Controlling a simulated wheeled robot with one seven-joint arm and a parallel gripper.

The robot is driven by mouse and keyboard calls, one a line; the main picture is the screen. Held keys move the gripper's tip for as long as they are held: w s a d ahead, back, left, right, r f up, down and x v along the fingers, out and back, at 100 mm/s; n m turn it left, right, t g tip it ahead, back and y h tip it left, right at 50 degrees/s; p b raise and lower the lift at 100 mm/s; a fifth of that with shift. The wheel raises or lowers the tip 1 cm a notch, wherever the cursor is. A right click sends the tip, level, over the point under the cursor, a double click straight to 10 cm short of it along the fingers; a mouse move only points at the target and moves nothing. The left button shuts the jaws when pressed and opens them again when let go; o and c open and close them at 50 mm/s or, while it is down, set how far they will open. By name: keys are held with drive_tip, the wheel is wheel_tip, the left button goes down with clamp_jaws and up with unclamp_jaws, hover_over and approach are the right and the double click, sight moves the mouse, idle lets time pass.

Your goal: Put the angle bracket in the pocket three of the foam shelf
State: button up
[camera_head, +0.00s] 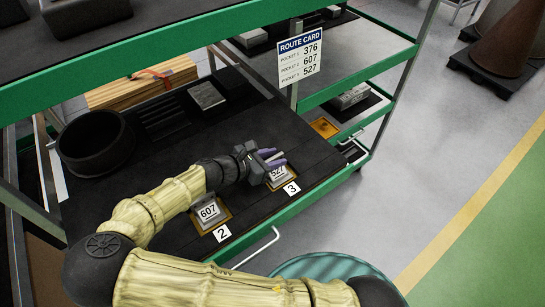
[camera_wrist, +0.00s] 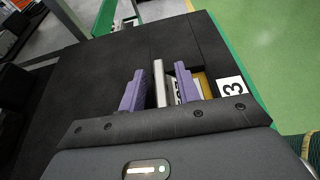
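The angle bracket (camera_head: 278,171), a grey piece labelled 527, sits at pocket three of the dark foam shelf (camera_head: 165,215), beside the white 3 tag (camera_head: 292,188). My gripper (camera_head: 271,160) is right over it, with purple fingers pointing down. In the wrist view, the fingers of my gripper (camera_wrist: 160,88) stand on either side of the bracket's upright plate (camera_wrist: 160,80). A narrow gap shows between the left finger and the plate, so the gripper looks open. The right finger is close to the labelled face. The bracket's lower part is mostly hidden.
A bracket labelled 607 (camera_head: 208,212) sits in pocket two, by its 2 tag (camera_head: 222,233). A black round bin (camera_head: 95,145) and a grey block (camera_head: 206,95) stand farther back. A route card (camera_head: 300,54) hangs on a post. A green rail (camera_head: 290,212) edges the shelf.

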drive_tip(key=b+v, duration=0.4)
drive_tip(key=v, duration=0.7)
drive_tip(key=shift+s+a, duration=0.1)
drive_tip(key=shift+a, duration=0.1)
drive_tip(key=shift+s+a+r, duration=0.2)
drive_tip(key=shift+a+r, duration=0.05)
